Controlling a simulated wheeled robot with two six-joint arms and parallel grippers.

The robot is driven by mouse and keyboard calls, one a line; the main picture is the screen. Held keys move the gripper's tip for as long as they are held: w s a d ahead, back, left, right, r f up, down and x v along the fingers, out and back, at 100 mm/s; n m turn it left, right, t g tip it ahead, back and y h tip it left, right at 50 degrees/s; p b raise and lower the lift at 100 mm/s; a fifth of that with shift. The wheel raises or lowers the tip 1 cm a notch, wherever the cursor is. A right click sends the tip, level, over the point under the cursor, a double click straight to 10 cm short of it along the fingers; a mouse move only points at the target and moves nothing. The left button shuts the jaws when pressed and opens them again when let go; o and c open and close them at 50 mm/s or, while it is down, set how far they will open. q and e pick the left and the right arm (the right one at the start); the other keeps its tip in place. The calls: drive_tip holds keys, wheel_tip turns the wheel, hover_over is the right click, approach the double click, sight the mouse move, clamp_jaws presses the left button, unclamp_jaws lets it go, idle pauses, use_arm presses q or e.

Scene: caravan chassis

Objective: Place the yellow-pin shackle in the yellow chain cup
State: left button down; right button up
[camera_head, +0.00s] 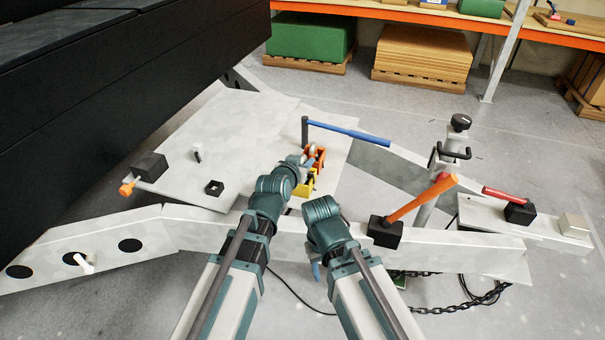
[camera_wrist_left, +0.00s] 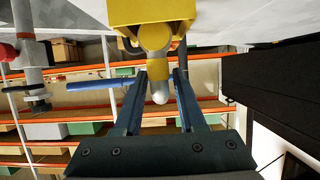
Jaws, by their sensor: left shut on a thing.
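The yellow chain cup (camera_head: 306,188) stands on the pale chassis plate, just right of my left gripper (camera_head: 300,162) in the head view. In the left wrist view the yellow cup (camera_wrist_left: 150,10) fills the top edge. My left gripper (camera_wrist_left: 159,80) is shut on the yellow-pin shackle (camera_wrist_left: 156,38); its yellow part shows at the cup's edge and a grey rounded end lies between the fingers. Whether the shackle touches the cup or is inside it cannot be told. My right gripper (camera_head: 316,270) hangs low at the chassis beam, its fingers mostly hidden.
An orange cup (camera_head: 316,155) stands just behind the yellow one.

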use_arm(q)
drive_tip(key=shift+f+b, duration=1.3)
drive_tip(key=shift+f, duration=0.35)
